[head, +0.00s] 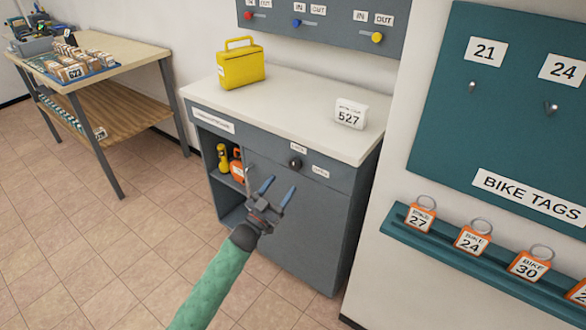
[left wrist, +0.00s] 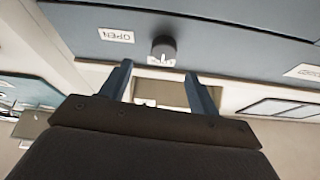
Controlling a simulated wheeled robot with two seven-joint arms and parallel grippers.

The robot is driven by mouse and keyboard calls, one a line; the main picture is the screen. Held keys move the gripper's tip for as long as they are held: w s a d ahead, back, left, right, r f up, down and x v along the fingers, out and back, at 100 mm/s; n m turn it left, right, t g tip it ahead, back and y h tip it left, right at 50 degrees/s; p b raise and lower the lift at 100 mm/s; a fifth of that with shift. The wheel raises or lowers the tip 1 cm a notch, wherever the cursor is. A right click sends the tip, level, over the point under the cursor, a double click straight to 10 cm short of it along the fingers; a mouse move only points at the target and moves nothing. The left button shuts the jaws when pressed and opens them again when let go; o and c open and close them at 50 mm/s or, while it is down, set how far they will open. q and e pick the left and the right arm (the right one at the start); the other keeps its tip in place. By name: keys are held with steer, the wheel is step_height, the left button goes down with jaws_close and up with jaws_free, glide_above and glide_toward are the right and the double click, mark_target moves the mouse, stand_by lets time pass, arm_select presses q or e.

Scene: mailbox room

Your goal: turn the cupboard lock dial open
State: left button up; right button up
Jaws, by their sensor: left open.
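The cupboard (head: 300,225) is dark grey-blue with a pale top. Its lock dial (head: 296,163) is a small dark round knob on the upper front, between two white labels. My left gripper (head: 276,190) is open and empty, below and in front of the dial, its two blue fingers pointing up toward the cupboard front. In the left wrist view the dial (left wrist: 163,48) shows beyond the fingertips, apart from them, with a white mark at its edge. An "OPEN" label (left wrist: 116,36) is beside it, upside down in that view. My right gripper is not in view.
Orange and yellow items (head: 237,167) sit in the open shelf at left. A bike tag ledge (head: 480,262) juts from the wall at right. The tiled floor at left is clear.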

mark_target(293, 168)
arm_select(q)
steer(key=shift+n+y, duration=0.3)
steer(key=shift+n, duration=0.5)
steer(key=p+x, duration=0.1)
steer(key=x, duration=0.5)
steer(key=shift+w+a+f, duration=0.1)
steer(key=shift+w+a, duration=0.05)
steer(key=shift+w, duration=0.05)
steer(key=shift+x, duration=0.85)
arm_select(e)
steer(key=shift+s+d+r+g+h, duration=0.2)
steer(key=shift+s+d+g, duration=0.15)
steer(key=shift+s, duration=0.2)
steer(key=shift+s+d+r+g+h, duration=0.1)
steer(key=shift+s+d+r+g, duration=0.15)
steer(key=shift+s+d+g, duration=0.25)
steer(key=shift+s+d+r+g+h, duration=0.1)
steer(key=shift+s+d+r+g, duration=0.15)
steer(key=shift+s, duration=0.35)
arm_select(q)
steer(key=c, duration=1)
